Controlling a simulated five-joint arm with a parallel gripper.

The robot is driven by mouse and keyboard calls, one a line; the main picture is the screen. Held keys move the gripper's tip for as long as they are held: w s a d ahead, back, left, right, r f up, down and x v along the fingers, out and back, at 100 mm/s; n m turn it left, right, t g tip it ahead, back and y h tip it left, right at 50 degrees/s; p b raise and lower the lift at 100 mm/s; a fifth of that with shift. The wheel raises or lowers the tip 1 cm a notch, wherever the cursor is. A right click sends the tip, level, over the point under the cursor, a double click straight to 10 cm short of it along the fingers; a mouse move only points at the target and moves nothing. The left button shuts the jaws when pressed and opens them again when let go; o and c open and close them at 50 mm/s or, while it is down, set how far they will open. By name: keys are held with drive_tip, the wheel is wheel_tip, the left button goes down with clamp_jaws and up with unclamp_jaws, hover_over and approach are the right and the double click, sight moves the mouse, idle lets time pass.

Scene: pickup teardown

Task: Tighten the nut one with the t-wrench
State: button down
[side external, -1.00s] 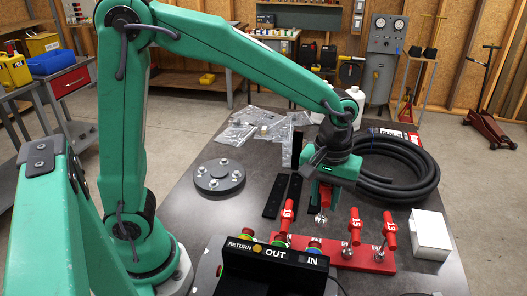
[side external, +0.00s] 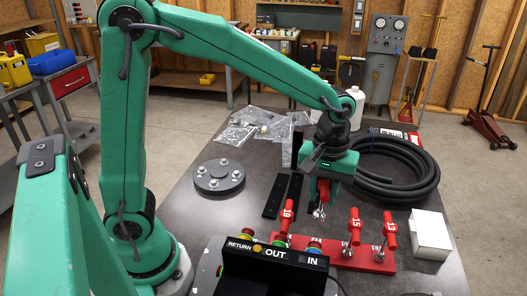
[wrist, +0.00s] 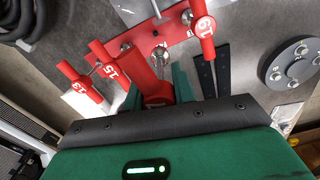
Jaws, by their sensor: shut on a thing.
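My gripper (side external: 323,181) is shut on a red T-wrench (side external: 324,190), held above the red rack with its metal socket end pointing down. The wrist view also shows the held wrench (wrist: 158,99) between the green fingers of my gripper (wrist: 156,90); its number is not readable. A round grey plate (side external: 205,188) with several metal nuts or studs lies on the table to the left of my gripper. The plate shows at the right of the wrist view (wrist: 290,52). Which nut is nut one, I cannot tell.
The red rack (side external: 375,263) holds red wrenches marked 19 (side external: 287,213), 15 (side external: 354,226) and 13 (side external: 389,230). Coiled black hose (side external: 425,185) and a white box (side external: 430,233) lie to the right. Dark strips (side external: 274,198) lie between plate and gripper. The OUT/IN panel (side external: 275,258) stands in front.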

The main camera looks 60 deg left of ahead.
drive_tip(key=w+a+n, duration=0.3)
drive_tip(key=a+n, duration=0.1)
drive_tip(key=a, duration=0.7)
drive_tip(key=n, duration=1.2)
hover_over(224, 160)
wheel_tip(224, 160, down, 3)
drive_tip(key=shift+f, duration=0.15)
drive_tip(key=shift+f, duration=1.8)
drive_tip(key=shift+f, duration=1.15)
drive_tip(key=shift+m, duration=0.3)
